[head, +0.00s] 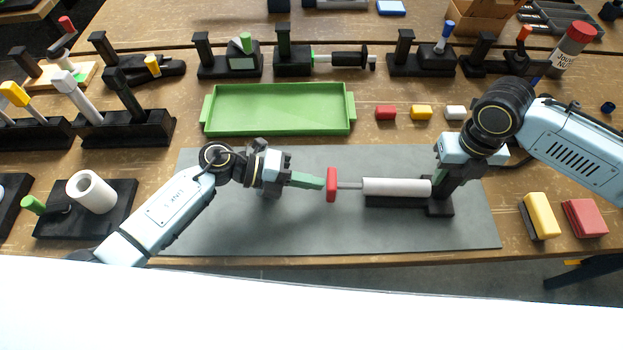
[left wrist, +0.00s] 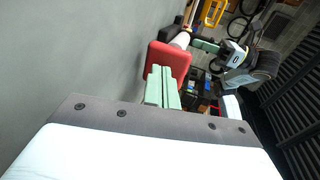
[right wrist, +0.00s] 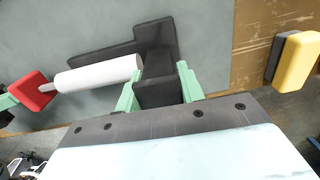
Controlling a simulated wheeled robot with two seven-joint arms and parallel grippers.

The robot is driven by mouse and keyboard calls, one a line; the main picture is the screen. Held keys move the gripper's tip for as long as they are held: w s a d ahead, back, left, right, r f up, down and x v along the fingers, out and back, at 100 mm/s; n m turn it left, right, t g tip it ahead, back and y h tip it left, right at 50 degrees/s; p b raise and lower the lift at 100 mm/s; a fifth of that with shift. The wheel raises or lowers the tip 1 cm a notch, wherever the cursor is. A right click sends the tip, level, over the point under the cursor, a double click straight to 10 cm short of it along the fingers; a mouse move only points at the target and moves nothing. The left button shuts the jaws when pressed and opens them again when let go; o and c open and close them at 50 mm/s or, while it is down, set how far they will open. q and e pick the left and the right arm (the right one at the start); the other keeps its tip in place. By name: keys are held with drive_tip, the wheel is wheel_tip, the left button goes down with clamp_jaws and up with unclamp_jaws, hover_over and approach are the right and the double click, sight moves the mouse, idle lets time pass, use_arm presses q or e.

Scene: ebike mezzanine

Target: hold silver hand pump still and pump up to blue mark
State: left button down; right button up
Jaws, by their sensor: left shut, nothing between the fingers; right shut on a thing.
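The silver hand pump (head: 397,187) lies level on a black base, with its rod and red handle (head: 331,185) pointing left. A short length of rod shows between handle and barrel. My left gripper (head: 319,183) is shut and empty, its fingertips at the outer face of the handle; I cannot tell if they touch. The left wrist view shows the shut fingers (left wrist: 162,80) in front of the red handle (left wrist: 170,62). My right gripper (right wrist: 158,82) is shut on the black block at the barrel's right end. I can make out no blue mark.
The pump stands on a grey mat (head: 300,230). A green tray (head: 280,108) lies behind it. Small red, yellow and white blocks sit right of the tray. Yellow (head: 539,215) and red (head: 584,218) blocks lie at the right. Several black tool stands line the back and left.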

sight(329, 184)
use_arm(q)
drive_tip(key=d, duration=0.4)
drive_tip(key=shift+w+d, duration=0.1)
drive_tip(key=shift+d, duration=0.3)
drive_tip(key=shift+a, duration=0.1)
drive_tip(key=shift+a, duration=0.4)
drive_tip(key=v, duration=1.3)
drive_tip(key=shift+a+f, duration=0.2)
drive_tip(key=shift+f, duration=0.15)
drive_tip(key=shift+a, duration=0.1)
drive_tip(key=a, duration=0.4)
drive_tip(key=shift+s+a+r, duration=0.1)
drive_tip(key=shift+s+a, duration=0.1)
drive_tip(key=shift+s, duration=0.15)
